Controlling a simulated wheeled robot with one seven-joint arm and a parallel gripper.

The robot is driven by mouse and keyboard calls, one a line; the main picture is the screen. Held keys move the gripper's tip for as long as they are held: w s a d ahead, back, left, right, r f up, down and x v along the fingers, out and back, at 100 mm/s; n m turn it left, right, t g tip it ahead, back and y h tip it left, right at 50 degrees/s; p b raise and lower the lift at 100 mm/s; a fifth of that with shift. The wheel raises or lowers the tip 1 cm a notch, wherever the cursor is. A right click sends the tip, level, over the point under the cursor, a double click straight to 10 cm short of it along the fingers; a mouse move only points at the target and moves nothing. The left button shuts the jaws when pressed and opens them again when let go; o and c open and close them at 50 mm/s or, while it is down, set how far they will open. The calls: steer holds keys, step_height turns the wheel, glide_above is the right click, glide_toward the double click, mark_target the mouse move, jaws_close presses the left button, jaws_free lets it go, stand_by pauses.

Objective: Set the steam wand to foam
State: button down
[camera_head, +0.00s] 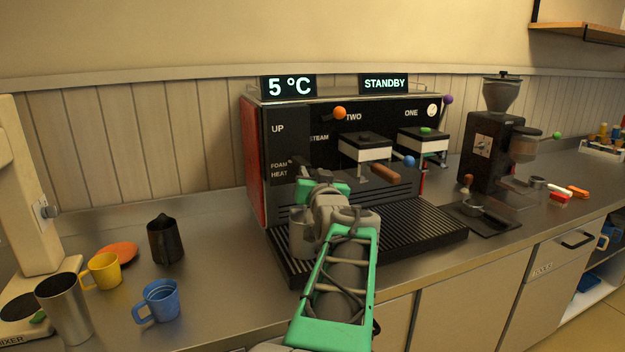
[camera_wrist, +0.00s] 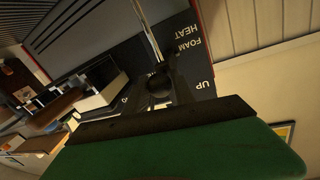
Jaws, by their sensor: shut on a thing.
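The espresso machine (camera_head: 345,150) stands on the counter with UP, FOAM and HEAT marks (camera_head: 280,169) at the left of its black front. In the wrist view the steam wand (camera_wrist: 148,32) is a thin chrome tube running from a dark round joint (camera_wrist: 160,84) past the side of the FOAM and HEAT lettering (camera_wrist: 187,38). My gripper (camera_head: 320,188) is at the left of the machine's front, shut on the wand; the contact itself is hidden. Its dark edge and green body (camera_wrist: 180,150) fill the bottom of the wrist view. The display reads 5 °C (camera_head: 289,87) and STANDBY (camera_head: 384,84).
A steel jug (camera_head: 300,240) stands on the black drip tray (camera_head: 400,240), partly behind my arm. A dark pitcher (camera_head: 165,240), yellow cup (camera_head: 103,270), blue cup (camera_head: 160,301) and steel tumbler (camera_head: 64,310) stand at left. A grinder (camera_head: 490,150) stands at right.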

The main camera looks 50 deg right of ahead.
steer(key=shift+f, duration=0.7)
steer(key=shift+r, duration=0.25)
steer(key=c, duration=1.1)
jaws_free()
steer(key=shift+o, duration=0.2)
steer(key=b+v, duration=0.1)
steer(key=v, duration=0.6)
steer(key=shift+s+a+b, duration=0.25)
steer(key=shift+s+b, duration=0.05)
steer(key=shift+b, duration=0.05)
